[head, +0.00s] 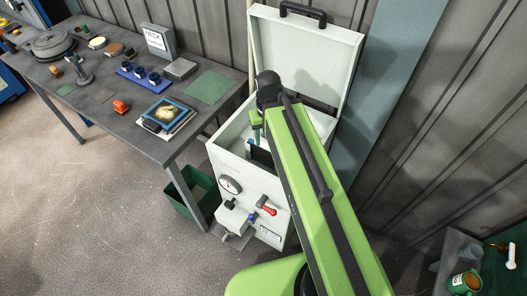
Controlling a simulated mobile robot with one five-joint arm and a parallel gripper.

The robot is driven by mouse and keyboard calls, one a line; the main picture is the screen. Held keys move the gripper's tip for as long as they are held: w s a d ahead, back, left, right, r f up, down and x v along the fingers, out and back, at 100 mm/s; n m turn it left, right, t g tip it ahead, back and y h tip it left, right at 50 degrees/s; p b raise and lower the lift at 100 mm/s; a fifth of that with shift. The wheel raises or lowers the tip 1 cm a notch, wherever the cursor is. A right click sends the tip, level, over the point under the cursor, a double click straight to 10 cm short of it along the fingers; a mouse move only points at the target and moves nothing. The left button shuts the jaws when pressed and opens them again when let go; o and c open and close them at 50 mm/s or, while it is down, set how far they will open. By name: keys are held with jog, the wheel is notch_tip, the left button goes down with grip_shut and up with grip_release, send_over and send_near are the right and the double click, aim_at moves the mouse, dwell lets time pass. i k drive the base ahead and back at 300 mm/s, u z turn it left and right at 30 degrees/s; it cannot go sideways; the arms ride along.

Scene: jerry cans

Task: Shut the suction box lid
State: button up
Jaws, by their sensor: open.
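The suction box (222,160) is a white cabinet in the middle of the head view, with a round gauge and a red-handled valve on its front. Its lid (302,52) stands raised and upright at the back, with a black handle (303,11) on its top edge. My green arm reaches up from the bottom and hides much of the box's right side. My gripper (256,128) is over the open box, in front of and below the lid. It is small and partly hidden, open, and apart from the lid.
A grey workbench (100,98) with several tools and containers stands to the left. A green bin (192,200) is on the floor beside the box. A corrugated wall is close behind the lid. A green can (464,282) sits at the lower right. The floor at lower left is clear.

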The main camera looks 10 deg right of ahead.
aim_at(315, 59)
jog(key=z, duration=1.1)
jog(key=k, duration=0.9)
jog(key=u, duration=1.1)
jog(key=i, duration=1)
jog(key=u, duration=0.05)
